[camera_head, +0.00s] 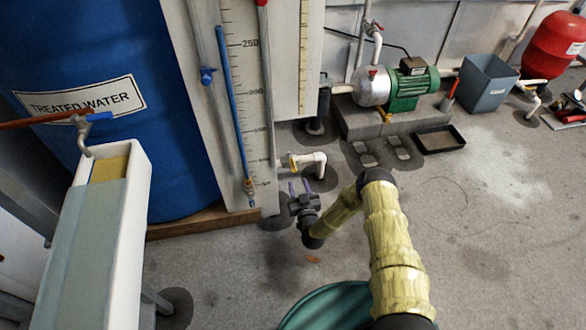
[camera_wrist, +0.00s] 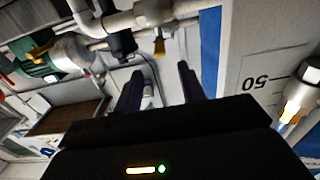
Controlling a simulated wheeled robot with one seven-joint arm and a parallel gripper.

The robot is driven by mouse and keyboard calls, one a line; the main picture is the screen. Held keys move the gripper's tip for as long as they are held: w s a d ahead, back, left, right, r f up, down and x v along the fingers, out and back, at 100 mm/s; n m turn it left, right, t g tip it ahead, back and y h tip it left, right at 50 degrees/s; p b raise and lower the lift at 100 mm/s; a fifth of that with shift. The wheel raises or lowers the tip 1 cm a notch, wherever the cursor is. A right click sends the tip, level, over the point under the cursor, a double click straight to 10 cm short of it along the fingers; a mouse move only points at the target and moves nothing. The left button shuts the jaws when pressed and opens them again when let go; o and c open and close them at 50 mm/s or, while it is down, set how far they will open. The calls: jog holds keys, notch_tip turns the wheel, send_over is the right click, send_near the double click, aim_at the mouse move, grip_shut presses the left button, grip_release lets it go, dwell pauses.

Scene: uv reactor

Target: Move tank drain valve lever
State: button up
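A small valve with a yellow lever (camera_head: 292,161) sits on a white elbow pipe (camera_head: 312,160) low beside the measuring board. I take it to be the tank drain valve. In the wrist view a yellow lever (camera_wrist: 159,46) hangs from a white pipe valve (camera_wrist: 154,14), just beyond the gap between my fingers. My gripper (camera_head: 299,187) is near the floor, just in front of this valve. In the wrist view my gripper (camera_wrist: 160,78) has its two dark purple fingers apart, with nothing between them. The fingers appear not to touch the lever.
A blue treated water tank (camera_head: 165,165) stands left, beside the scaled measuring board (camera_head: 245,75). A brass fitting (camera_wrist: 300,92) is at the right in the wrist view. The green pump (camera_head: 408,85) sits on a plinth behind. Open floor (camera_head: 480,230) lies right.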

aim_at(293, 164)
jog(key=b+x, duration=0.4)
jog(key=x, duration=0.5)
jog(key=shift+w+a+f+b, duration=0.15)
jog(key=shift+w+b, duration=0.25)
jog(key=shift+w+a, duration=0.1)
jog(key=shift+w, duration=0.25)
grip_shut()
